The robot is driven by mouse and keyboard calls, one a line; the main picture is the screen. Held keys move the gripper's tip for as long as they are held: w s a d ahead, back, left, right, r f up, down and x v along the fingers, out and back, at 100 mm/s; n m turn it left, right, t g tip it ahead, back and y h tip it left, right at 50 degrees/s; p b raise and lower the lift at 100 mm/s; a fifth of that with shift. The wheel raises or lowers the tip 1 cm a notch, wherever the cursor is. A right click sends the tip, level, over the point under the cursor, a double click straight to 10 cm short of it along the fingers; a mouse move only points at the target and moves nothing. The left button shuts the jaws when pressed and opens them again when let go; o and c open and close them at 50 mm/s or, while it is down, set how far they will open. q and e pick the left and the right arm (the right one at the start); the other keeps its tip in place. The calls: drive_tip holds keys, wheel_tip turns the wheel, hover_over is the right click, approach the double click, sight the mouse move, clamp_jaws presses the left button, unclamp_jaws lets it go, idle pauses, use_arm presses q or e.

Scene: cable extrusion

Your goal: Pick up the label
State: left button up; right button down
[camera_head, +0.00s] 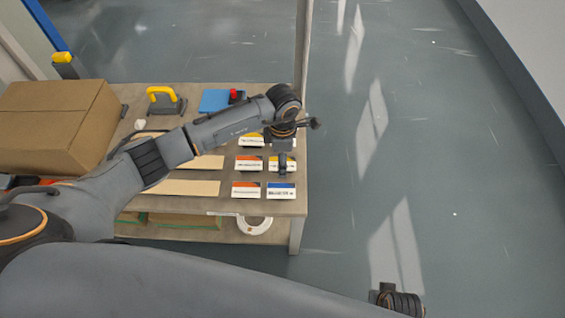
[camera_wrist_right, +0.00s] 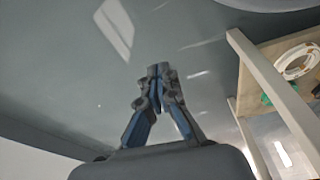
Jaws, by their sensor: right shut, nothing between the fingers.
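Several small white labels with coloured top bands lie in rows at the right end of the table. An orange-banded label (camera_head: 245,190) and a blue-banded label (camera_head: 281,192) lie in the front row. Behind them are another orange-banded label (camera_head: 249,164) and a yellow-banded label (camera_head: 273,165), partly covered by my left gripper. My left gripper (camera_head: 283,168) points down over the labels; its fingers are too small to tell open from shut, and contact is unclear. My right gripper (camera_wrist_right: 158,72) is shut and empty over the floor, away from the labels.
The table (camera_head: 299,205) also holds a cardboard box (camera_head: 55,120), a yellow-handled tool (camera_head: 165,100) and a blue item (camera_head: 213,101). A white roll (camera_head: 254,226) sits on the lower shelf. A post rises at the table's back right corner. The floor to the right is clear.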

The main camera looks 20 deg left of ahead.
use_arm(q)
drive_tip(key=shift+f, duration=0.1)
idle(0.5)
drive_tip(key=c, duration=0.8)
